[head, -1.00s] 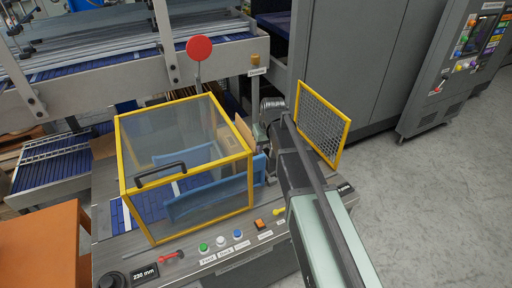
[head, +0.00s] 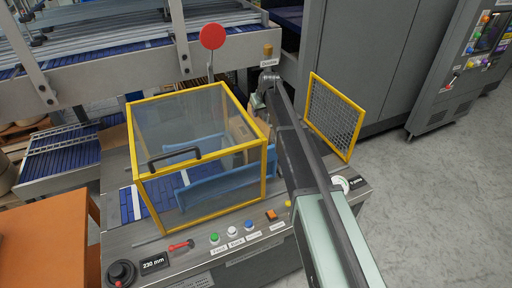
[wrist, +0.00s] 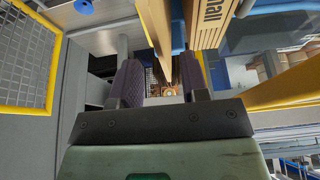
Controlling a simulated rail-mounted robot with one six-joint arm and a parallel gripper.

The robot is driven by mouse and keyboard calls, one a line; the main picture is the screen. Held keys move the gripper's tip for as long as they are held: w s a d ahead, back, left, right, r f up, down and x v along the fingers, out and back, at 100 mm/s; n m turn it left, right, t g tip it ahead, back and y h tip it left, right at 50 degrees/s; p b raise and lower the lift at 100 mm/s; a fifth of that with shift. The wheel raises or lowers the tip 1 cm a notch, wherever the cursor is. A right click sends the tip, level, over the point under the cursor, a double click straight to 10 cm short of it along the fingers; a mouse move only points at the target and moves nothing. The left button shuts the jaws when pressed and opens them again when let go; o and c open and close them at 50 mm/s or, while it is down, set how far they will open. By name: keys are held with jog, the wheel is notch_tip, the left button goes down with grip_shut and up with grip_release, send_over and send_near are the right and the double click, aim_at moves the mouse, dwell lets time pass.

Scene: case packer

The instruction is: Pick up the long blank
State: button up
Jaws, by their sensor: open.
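My gripper (wrist: 162,82) is open in the wrist view, with a dark ribbed pad on each side. A thin brown cardboard blank (wrist: 156,28) is seen nearly edge-on ahead of the gap between the pads. A second cardboard piece (wrist: 208,25), with dark print ending in "all", stands to its right. I cannot tell which of them is the long blank. Nothing is visibly held. In the head view, brown cardboard (head: 240,128) stands at the right side of the yellow-framed guard, beside my arm. My fingertips are hidden there.
The clear guard box (head: 198,150) with yellow edges stands left of my arm, with blue plates inside. A yellow mesh panel (head: 335,115) stands to the right. A control panel with buttons (head: 232,231) lies in front. Open grey floor (head: 430,210) is at right.

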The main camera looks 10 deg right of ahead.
aim_at(259, 116)
jog(key=b+x, duration=0.5)
jog(key=shift+f, duration=0.15)
jog(key=shift+r, duration=0.2)
jog(key=shift+f, duration=0.25)
grip_shut()
